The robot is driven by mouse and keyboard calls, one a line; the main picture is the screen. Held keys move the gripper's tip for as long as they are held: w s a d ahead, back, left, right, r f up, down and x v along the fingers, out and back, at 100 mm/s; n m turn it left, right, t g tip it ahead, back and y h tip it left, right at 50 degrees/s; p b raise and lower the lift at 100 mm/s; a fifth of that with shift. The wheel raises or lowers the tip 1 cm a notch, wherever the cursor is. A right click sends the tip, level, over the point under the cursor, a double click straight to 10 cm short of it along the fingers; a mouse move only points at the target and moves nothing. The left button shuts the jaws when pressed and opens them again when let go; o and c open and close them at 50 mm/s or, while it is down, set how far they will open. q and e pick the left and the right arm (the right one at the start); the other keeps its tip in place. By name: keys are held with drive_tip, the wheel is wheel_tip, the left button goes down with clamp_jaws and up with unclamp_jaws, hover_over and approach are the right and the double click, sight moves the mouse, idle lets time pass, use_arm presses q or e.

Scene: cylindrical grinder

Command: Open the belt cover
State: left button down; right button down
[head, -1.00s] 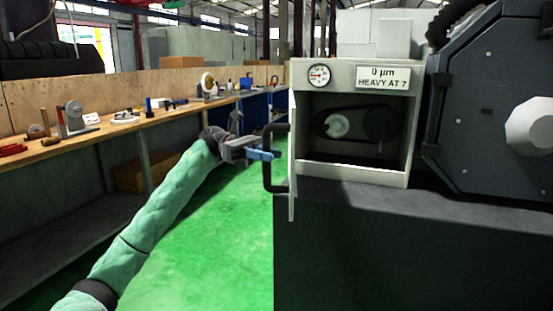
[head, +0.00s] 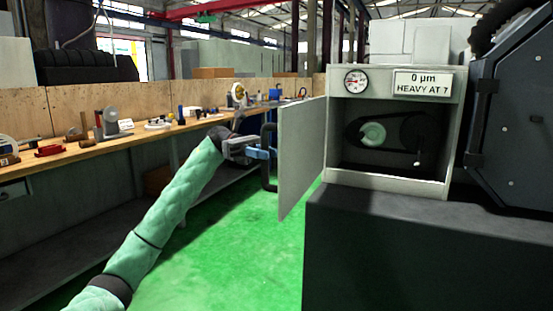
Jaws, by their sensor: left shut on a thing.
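The belt cover (head: 301,158) is a flat grey door hinged at the left side of the grey belt housing (head: 445,120). It stands swung wide open to the left, and the housing's dark inside shows a belt and pulley (head: 374,134). A black bar handle (head: 266,178) is on the cover's outer face. My left gripper (head: 262,153) is shut on the handle, its blue fingertips at the bar's middle. My right gripper does not show.
A dial gauge (head: 356,80) and a sign (head: 422,83) are on the housing's top front. The dark machine base (head: 420,250) stands below. A workbench (head: 95,145) with tools runs along the left. Green floor (head: 225,255) is free between bench and machine.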

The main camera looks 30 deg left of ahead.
use_arm(q)
drive_tip(key=shift+s+b+v, duration=0.15)
drive_tip(key=shift+b+v, duration=0.15)
drive_tip(key=shift+v, duration=1.1)
drive_tip(key=shift+s+b+v, duration=0.15)
drive_tip(key=shift+b+v, duration=0.1)
drive_tip(key=shift+v, duration=1.15)
drive_tip(key=shift+a, duration=0.15)
drive_tip(key=c, duration=1.3)
unclamp_jaws()
drive_tip(key=shift+c, duration=0.2)
drive_tip(key=v, duration=0.7)
drive_tip(key=shift+a+p, duration=0.3)
drive_tip(key=shift+a, duration=0.05)
drive_tip(key=shift+w, duration=0.1)
